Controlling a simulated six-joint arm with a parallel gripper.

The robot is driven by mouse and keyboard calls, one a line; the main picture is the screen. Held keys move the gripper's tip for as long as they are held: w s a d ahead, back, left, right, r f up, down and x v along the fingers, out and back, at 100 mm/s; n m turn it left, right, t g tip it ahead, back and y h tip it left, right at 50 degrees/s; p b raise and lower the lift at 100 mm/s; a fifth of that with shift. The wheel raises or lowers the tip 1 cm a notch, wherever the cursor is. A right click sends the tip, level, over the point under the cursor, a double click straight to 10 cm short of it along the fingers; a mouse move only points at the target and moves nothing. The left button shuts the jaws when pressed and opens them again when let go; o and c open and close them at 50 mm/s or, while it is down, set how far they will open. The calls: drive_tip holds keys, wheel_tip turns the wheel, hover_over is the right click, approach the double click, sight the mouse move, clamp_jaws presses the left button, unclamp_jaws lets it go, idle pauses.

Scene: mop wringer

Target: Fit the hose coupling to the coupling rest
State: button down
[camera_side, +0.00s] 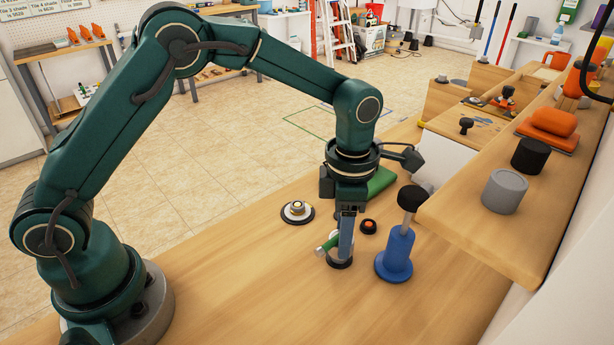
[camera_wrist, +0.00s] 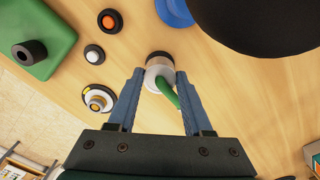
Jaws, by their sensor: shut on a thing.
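My gripper (camera_wrist: 160,74) has its two blue fingers on either side of a pale grey, round hose coupling (camera_wrist: 155,72) with a green hose stub (camera_wrist: 168,90). In the side view my gripper (camera_side: 345,250) points down low over the bench, and the green stub (camera_side: 328,243) sticks out to its left. A black round piece (camera_side: 340,263) shows at the coupling's foot, near the bench top; I cannot tell whether it is part of the coupling or a separate base. A black disc with a pale ring and gold centre (camera_side: 297,211) stands left of my gripper; I cannot tell which piece is the coupling rest.
A blue stand with a black knob (camera_side: 395,255) is close on the right. A small black-and-red button (camera_side: 368,226) and a green block (camera_side: 382,182) lie behind. A raised wooden shelf (camera_side: 470,230) runs along the right. The front bench is clear.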

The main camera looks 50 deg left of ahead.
drive_tip(key=shift+f, duration=0.85)
idle(0.7)
drive_tip(key=shift+c, duration=1.2)
unclamp_jaws()
drive_tip(key=shift+r, duration=0.1)
wheel_tip(320, 180, up, 5)
drive_tip(key=shift+f, duration=0.2)
drive_tip(key=s+a+r+m+t, duration=0.2)
drive_tip(key=s+a+r+m, duration=0.15)
drive_tip(key=r, duration=0.35)
drive_tip(key=s+a+r+m+t, duration=0.2)
drive_tip(key=s+a+r, duration=0.15)
drive_tip(key=r, duration=0.35)
drive_tip(key=s+a+f+m, duration=0.1)
drive_tip(key=s+m, duration=0.3)
drive_tip(key=m, duration=0.6)
drive_tip(key=s+a+f+m+t, duration=0.1)
drive_tip(key=s+f+m, duration=0.3)
drive_tip(key=m, duration=0.7)
drive_tip(key=shift+s+a+t, duration=0.3)
drive_tip(key=shift+s+a, duration=0.05)
drive_tip(key=shift+s, duration=0.1)
